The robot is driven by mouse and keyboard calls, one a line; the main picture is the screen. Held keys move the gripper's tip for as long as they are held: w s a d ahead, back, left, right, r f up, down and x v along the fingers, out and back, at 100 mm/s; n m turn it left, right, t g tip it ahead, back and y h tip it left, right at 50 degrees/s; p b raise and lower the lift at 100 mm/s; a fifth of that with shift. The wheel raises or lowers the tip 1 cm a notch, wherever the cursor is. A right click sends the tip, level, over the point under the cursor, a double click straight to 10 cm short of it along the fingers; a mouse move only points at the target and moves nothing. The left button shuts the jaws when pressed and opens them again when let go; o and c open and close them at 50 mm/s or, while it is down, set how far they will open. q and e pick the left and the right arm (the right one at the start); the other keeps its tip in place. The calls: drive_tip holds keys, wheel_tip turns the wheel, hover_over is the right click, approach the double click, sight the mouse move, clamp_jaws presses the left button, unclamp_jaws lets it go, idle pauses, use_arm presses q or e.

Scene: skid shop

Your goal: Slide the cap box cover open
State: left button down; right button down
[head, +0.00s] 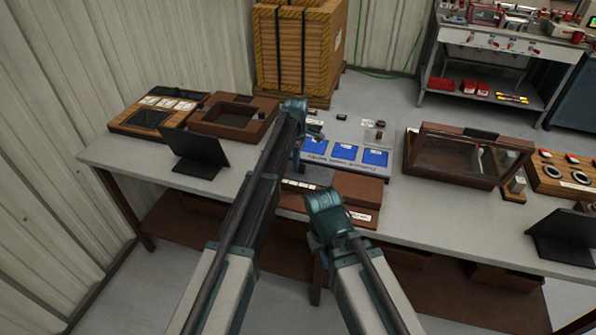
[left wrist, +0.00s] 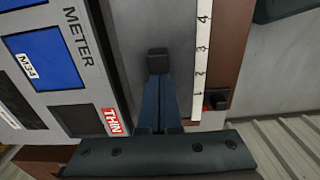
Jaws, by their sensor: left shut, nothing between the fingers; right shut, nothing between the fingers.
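A low brown box with a white number strip (head: 301,185) and a brown raised block or cover (head: 358,187) lies at the table's front middle; I take it as the cap box. In the left wrist view the number strip (left wrist: 202,70) runs along a grey surface, with a dark knob (left wrist: 158,61) on it. My left gripper (left wrist: 159,85) is shut and empty, its blue fingertips close to the knob; I cannot tell if they touch. In the head view my left arm hides part of the box. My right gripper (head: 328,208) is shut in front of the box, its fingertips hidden.
A grey board with blue trays (head: 345,152) stands just behind the box. A dark screen (head: 194,152) and brown-framed boxes (head: 233,116) are at left. A glass-topped case (head: 462,157) is at right. Bare table (head: 437,215) lies at front right.

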sight(328, 177)
use_arm(q)
drive_tip(key=shift+s+d, duration=0.15)
drive_tip(key=shift+d, duration=0.4)
drive_tip(key=shift+s+d, duration=0.25)
drive_tip(key=shift+d, duration=0.6)
drive_tip(key=shift+s+d, duration=0.2)
drive_tip(key=shift+d, duration=0.8)
drive_tip(key=shift+s+d, duration=0.25)
drive_tip(key=shift+d, duration=0.5)
drive_tip(key=shift+s+d, duration=0.2)
drive_tip(key=shift+d, duration=0.7)
drive_tip(key=shift+s+d, duration=0.25)
drive_tip(key=shift+d, duration=0.55)
drive_tip(key=shift+s+d, duration=0.2)
drive_tip(key=shift+d, duration=0.55)
